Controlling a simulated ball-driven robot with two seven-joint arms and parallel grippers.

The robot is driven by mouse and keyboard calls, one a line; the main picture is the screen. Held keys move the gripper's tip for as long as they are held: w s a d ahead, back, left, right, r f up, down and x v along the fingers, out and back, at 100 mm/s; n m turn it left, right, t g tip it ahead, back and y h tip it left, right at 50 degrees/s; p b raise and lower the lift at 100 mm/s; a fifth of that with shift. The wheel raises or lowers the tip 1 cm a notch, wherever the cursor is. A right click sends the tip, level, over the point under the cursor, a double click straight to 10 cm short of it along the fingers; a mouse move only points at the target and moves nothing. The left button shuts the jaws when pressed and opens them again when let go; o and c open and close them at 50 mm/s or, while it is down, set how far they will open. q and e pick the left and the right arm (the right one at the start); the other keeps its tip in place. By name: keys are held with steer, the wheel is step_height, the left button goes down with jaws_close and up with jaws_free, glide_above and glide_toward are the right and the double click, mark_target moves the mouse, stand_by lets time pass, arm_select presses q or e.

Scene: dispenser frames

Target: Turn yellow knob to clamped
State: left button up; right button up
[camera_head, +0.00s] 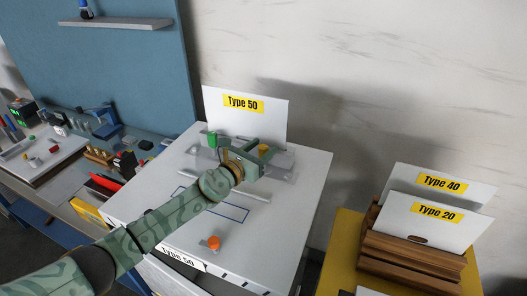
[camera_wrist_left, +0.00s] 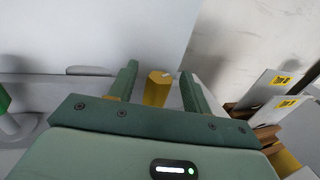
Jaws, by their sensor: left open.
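The yellow knob (camera_head: 263,149) sits on the clear plate assembly at the back of the white dispenser table, in front of the Type 50 sign. My left gripper (camera_head: 260,158) is open at the knob. In the left wrist view the yellow knob (camera_wrist_left: 157,88) stands between the two green fingers (camera_wrist_left: 160,72), with a gap visible on either side. The knob's lower part is hidden behind the gripper body. Whether it points to clamped cannot be told. My right gripper is not in view.
A green knob (camera_head: 212,139) is at the left of the same assembly, and an orange knob (camera_head: 214,242) is near the table's front. The Type 50 sign (camera_head: 245,115) stands close behind. Type 40 (camera_head: 440,184) and Type 20 (camera_head: 434,216) signs stand in a wooden rack at right.

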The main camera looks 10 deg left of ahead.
arm_select(q)
steer(key=shift+w+d, duration=0.25)
steer(key=shift+w, duration=0.25)
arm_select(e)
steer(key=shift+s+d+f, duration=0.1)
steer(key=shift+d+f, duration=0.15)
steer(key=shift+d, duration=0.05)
